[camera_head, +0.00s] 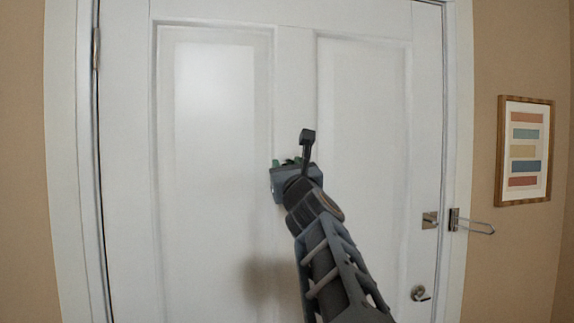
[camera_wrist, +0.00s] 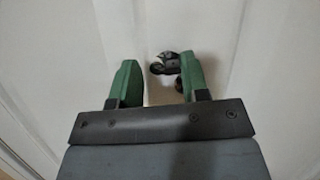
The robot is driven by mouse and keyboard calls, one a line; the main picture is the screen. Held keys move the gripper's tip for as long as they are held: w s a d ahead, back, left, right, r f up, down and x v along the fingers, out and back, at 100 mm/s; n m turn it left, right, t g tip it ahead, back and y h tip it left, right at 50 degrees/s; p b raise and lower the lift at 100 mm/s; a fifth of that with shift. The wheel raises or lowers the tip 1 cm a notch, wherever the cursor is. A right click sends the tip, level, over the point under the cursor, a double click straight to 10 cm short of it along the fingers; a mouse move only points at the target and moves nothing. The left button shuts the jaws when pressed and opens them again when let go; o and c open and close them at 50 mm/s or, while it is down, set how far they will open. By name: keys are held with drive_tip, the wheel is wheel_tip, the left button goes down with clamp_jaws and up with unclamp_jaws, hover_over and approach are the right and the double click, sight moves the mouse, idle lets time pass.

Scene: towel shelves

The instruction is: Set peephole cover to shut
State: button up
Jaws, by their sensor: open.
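The dark metal peephole with its cover (camera_wrist: 163,64) shows in the wrist view on the white door (camera_head: 215,130). It lies between and just beyond my fingertips, nearer the right one. A small dark part shows beside the right finger's inner edge; I cannot tell whether they touch. In the head view the peephole is hidden behind my gripper (camera_head: 287,162), which is in front of the door's middle strip. In the wrist view my gripper (camera_wrist: 160,72) is open, with its two green fingers apart and nothing held. I cannot tell the cover's exact position.
A swing-bar latch (camera_head: 472,222) sticks out at the door's right edge, with a round knob (camera_head: 419,293) below it. A framed striped picture (camera_head: 524,150) hangs on the right wall. The space in front of the door panels looks clear.

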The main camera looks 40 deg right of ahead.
drive_tip(key=shift+c, duration=0.4)
drive_tip(key=shift+w, duration=0.1)
clamp_jaws()
drive_tip(key=shift+f+n, duration=0.15)
drive_tip(key=shift+n, duration=0.35)
drive_tip(key=shift+s+d+f+n+g+y+b, duration=0.5)
drive_tip(key=shift+n+y, duration=0.75)
drive_tip(key=shift+n, duration=2.4)
drive_tip(key=shift+s+d+f+n+g+y+b, duration=0.15)
drive_tip(key=shift+d+n+g+y, duration=0.85)
drive_tip(key=shift+n, duration=2.6)
drive_tip(key=shift+s+d+f+n+g+y+b, duration=0.1)
drive_tip(key=shift+s+f+n+g+y+b, duration=0.25)
drive_tip(key=shift+n+y, duration=2.25)
drive_tip(key=shift+w+n+h, duration=0.1)
drive_tip(key=shift+n+h, duration=0.95)
drive_tip(key=shift+n, duration=0.2)
